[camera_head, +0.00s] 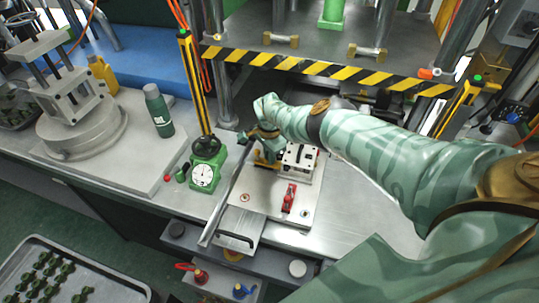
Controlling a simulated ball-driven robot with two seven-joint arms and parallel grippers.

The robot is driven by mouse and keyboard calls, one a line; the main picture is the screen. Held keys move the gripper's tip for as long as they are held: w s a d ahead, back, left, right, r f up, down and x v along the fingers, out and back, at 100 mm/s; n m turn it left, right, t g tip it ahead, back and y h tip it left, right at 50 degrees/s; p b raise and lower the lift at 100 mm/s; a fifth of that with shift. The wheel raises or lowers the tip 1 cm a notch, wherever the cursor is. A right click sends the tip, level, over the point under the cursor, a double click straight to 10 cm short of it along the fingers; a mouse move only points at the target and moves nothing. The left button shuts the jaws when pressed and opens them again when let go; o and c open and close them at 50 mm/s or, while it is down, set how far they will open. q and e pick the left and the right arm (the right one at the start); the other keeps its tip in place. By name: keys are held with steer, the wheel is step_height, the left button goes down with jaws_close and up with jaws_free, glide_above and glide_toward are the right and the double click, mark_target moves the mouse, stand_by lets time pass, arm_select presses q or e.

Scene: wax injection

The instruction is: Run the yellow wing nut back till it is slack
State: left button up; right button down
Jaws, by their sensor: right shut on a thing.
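My right arm comes in from the right, and its gripper (266,146) points down at the mould on the plate. It is shut on the yellow wing nut (262,159), which shows only as a small yellow patch under the fingers. The rest of the nut is hidden by the gripper, so how tight it sits cannot be seen. The silver mould block (299,160) stands beside it on the light metal plate (262,206). A red toggle clamp (289,198) is in front of the block. My left gripper is out of view.
A long grey bar (226,195) slants close to the left of my right gripper. A green dial gauge (205,175) stands left of it. A striped press edge (330,70) is behind. A dark green bottle (158,110) stands farther left. The bench at front right is clear.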

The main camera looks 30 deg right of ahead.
steer(key=shift+f, duration=0.1)
steer(key=c, duration=1.7)
jaws_free()
step_height(320, 180, up, 16)
steer(key=p, duration=1.5)
